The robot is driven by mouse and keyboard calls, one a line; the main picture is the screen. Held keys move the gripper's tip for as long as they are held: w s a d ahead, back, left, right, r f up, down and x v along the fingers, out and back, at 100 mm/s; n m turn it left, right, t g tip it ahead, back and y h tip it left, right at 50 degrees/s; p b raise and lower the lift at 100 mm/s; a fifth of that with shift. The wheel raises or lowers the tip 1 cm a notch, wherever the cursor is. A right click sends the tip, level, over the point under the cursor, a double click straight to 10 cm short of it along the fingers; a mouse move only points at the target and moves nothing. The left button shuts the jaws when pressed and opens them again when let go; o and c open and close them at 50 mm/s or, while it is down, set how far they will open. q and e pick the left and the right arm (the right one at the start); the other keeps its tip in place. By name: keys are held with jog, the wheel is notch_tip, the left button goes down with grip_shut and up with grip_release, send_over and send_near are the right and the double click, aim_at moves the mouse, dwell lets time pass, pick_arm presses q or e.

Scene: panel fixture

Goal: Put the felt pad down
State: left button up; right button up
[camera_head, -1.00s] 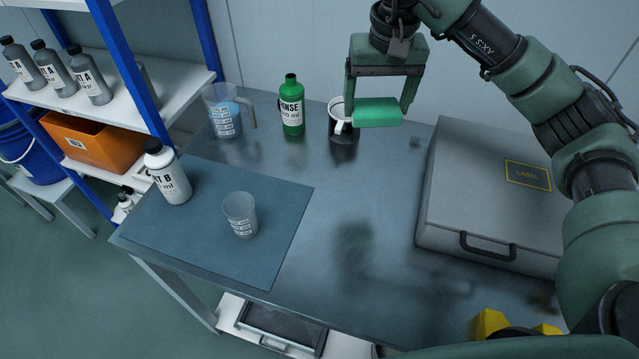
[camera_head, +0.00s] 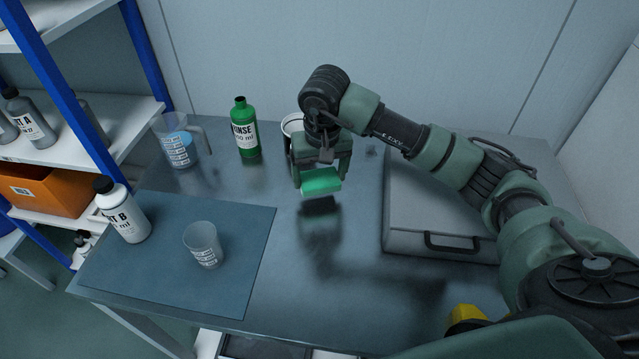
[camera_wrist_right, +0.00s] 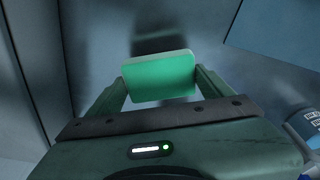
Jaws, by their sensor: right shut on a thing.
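The felt pad (camera_head: 321,181) is a bright green block. My right gripper (camera_head: 322,178) is shut on it and holds it above the bare grey table (camera_head: 330,290), with its shadow on the table just below. In the right wrist view the pad (camera_wrist_right: 160,77) sits between the two fingers of the right gripper (camera_wrist_right: 162,84), with a gap to the table surface. My left gripper is not in view.
A white-and-black mug (camera_head: 291,125) stands behind my right gripper, partly hidden. The green rinse bottle (camera_head: 245,130) and a jug (camera_head: 178,145) are left of it. A grey case (camera_head: 430,195) lies right. A cup (camera_head: 203,245) and white bottle (camera_head: 122,212) stand on the blue mat (camera_head: 235,285).

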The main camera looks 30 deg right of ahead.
aim_at(320, 180)
jog(key=shift+f, duration=1.75)
jog(key=shift+f, duration=0.15)
jog(key=o, duration=1.3)
jog(key=shift+c, duration=0.2)
jog(key=r, duration=0.4)
jog(key=s+r, duration=0.1)
jog(key=r, duration=0.3)
jog(key=s+r+b, duration=0.1)
jog(key=r, duration=0.3)
jog(key=shift+a+r, duration=0.1)
jog(key=shift+a, duration=0.15)
